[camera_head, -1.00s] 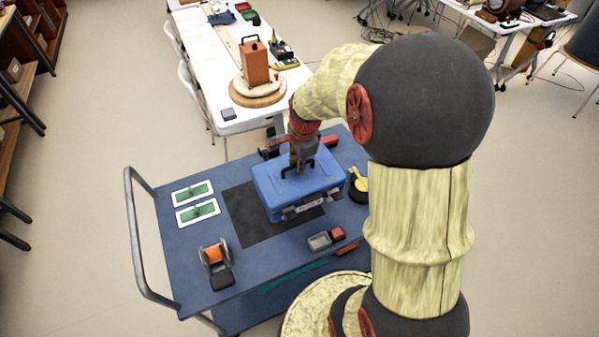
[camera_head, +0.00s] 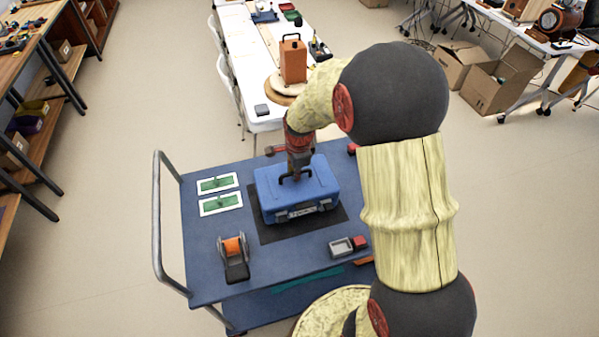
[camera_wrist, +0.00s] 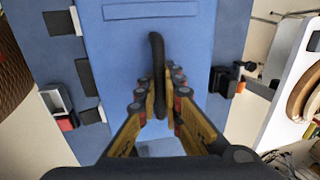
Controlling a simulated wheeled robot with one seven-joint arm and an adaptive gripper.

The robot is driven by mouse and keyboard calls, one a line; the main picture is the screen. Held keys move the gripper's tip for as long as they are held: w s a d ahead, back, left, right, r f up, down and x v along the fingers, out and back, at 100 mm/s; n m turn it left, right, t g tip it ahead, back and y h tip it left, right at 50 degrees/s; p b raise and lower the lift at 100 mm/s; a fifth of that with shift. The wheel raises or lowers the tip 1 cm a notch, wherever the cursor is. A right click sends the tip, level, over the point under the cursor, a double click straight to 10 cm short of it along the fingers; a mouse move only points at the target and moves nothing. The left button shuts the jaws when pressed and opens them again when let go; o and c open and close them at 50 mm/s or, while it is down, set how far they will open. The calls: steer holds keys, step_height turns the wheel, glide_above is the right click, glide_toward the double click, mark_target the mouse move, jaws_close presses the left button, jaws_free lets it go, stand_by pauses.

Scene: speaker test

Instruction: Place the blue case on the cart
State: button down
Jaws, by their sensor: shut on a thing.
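The blue case (camera_head: 296,190) is upright over the black mat (camera_head: 270,234) on the blue cart (camera_head: 200,260). Some mat shows at its left, front and right edges. I cannot tell whether its underside touches the mat. My gripper (camera_wrist: 160,95) is shut on the case's dark handle (camera_wrist: 158,60), which stands between the fingers in the wrist view. The gripper is above the case top in the head view (camera_head: 297,172), partly hidden by my arm.
Two green-and-white cards (camera_head: 218,184), an orange-and-black tape dispenser (camera_head: 234,257) and a small grey-and-red tray (camera_head: 347,246) lie around the mat. The cart's handle (camera_head: 156,220) rises at left. A white table (camera_head: 240,60) with an orange box (camera_head: 293,62) stands behind.

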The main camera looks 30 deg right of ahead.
steer(key=shift+w+f+b, duration=0.15)
steer(key=shift+f+b, duration=0.2)
steer(key=shift+f, duration=1.2)
steer(key=c, duration=2.4)
jaws_free()
steer(key=shift+f, duration=0.15)
steer(key=o, duration=0.4)
steer(key=shift+o, duration=0.4)
